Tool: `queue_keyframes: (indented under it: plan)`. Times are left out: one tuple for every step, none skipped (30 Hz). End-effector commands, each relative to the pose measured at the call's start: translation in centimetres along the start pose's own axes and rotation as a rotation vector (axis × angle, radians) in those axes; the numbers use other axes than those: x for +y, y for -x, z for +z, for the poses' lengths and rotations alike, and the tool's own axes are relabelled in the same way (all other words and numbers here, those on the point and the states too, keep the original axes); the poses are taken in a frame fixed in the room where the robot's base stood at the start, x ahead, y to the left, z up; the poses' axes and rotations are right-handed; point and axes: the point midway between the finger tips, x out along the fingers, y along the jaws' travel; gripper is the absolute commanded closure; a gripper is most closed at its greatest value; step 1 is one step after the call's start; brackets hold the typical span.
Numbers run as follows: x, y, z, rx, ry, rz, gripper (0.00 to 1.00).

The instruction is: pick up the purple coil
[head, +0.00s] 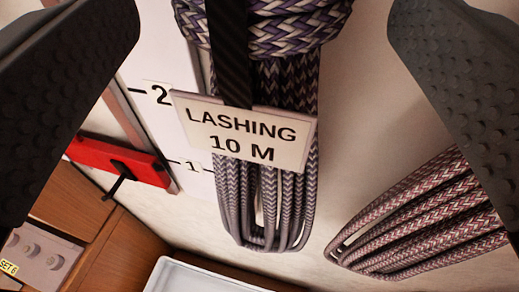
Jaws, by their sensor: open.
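The purple coil (288,75) is a bundle of purple and white braided line in the upper middle of the head view. Its lower loops hang down to a rounded end, and its top is cut off by the picture edge. A black strap crosses its front and bears a white tag (245,133) reading "LASHING 10 M". My gripper (262,50) is open, with one dark textured finger at the left and one at the right. The coil shows between the two fingers, apart from both in the picture.
A red and white braided coil (425,215) hangs at the right, partly behind the right finger. A red block with a black peg (115,160) and a numbered white strip (180,125) are at the left. A pale tray (200,277) and wooden box (120,255) lie below.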

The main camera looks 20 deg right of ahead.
Motion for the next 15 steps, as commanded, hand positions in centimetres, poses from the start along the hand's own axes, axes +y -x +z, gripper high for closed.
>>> queue_keyframes:
  plan:
    - [0.0,-0.8,0.0,-0.001,0.000,0.000,0.20]
    - [-0.1,-1.1,0.0,-0.001,0.000,0.000,0.20]
    - [-0.1,-1.7,0.0,-0.001,0.000,0.000,0.20]
    - [-0.1,-2.1,0.0,-0.002,0.000,0.000,0.20]
    - [-0.1,-2.4,0.0,-0.001,0.000,0.000,0.20]
    - [-0.1,-2.8,-0.1,0.000,0.000,0.000,0.20]
    - [-0.1,-3.0,-0.1,0.000,0.000,0.000,0.20]
    - [-0.1,-3.2,-0.1,0.000,0.000,0.000,0.20]
    - [-0.1,-3.3,-0.1,0.000,0.000,0.000,0.20]
    - [-0.1,-3.4,-0.1,0.000,0.000,0.000,0.20]
    - [-0.1,-3.4,-0.1,0.000,0.000,0.000,0.20]
    - [-0.1,-3.4,-0.1,0.000,0.000,0.000,0.20]
    - [-0.1,-3.3,-0.1,0.000,0.000,0.000,0.20]
    - [-0.1,-3.3,-0.1,0.000,0.000,0.000,0.20]
    - [-0.1,-3.3,-0.1,0.000,0.000,0.000,0.20]
